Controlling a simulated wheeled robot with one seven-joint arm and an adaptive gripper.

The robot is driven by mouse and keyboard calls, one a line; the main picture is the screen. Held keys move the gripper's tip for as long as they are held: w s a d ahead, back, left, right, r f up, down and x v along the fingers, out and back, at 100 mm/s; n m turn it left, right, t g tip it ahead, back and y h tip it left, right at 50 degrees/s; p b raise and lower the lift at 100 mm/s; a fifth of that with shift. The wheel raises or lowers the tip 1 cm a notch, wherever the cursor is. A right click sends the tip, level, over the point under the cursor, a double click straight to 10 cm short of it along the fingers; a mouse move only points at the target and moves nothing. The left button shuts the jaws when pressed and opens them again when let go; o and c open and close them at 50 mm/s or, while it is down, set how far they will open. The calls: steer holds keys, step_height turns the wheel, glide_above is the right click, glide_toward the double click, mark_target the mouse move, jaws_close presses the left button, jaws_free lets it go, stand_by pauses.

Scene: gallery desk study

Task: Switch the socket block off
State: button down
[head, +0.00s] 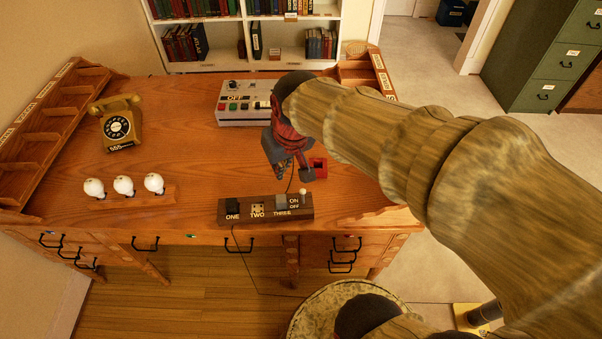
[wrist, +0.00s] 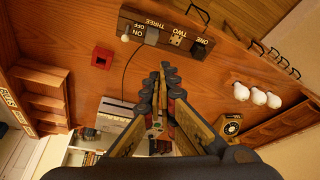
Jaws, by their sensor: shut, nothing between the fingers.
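The socket block (head: 246,216) is a dark wooden bar near the desk's front edge, lettered ONE, TWO, THREE and ON/OFF. It also shows at the top of the wrist view (wrist: 188,46). Its white-knobbed switch (head: 303,192) stands at the right end, the knob nearer ON than OFF; in the wrist view the knob (wrist: 125,38) is beside ON. A black piece sits at ONE, a grey one at THREE; TWO shows a brass face. My gripper (head: 293,172) is shut and empty, above the desk behind the block, apart from it. Its fingertips meet in the wrist view (wrist: 166,68).
A red open box (head: 320,166) stands close behind the switch end. A grey control box (head: 231,116) is farther back. White bulbs (head: 124,186) and a brown telephone (head: 119,126) are at left. Cords run from the block. The middle left of the desk is clear.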

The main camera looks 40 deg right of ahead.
steer(key=m+g+p, duration=0.1)
steer(key=g+p, duration=0.1)
steer(key=p, duration=0.1)
glide_above(303, 195)
steer(key=w+a, duration=0.2)
steer(key=w, duration=0.2)
step_height(303, 195, down, 6)
steer(key=w+d+f+m+p, duration=0.1)
steer(key=w+d+f, duration=0.1)
steer(key=d+f, duration=0.3)
steer(key=shift+w+d+f, duration=0.15)
steer(key=shift+f, duration=0.8)
steer(key=shift+f, duration=0.1)
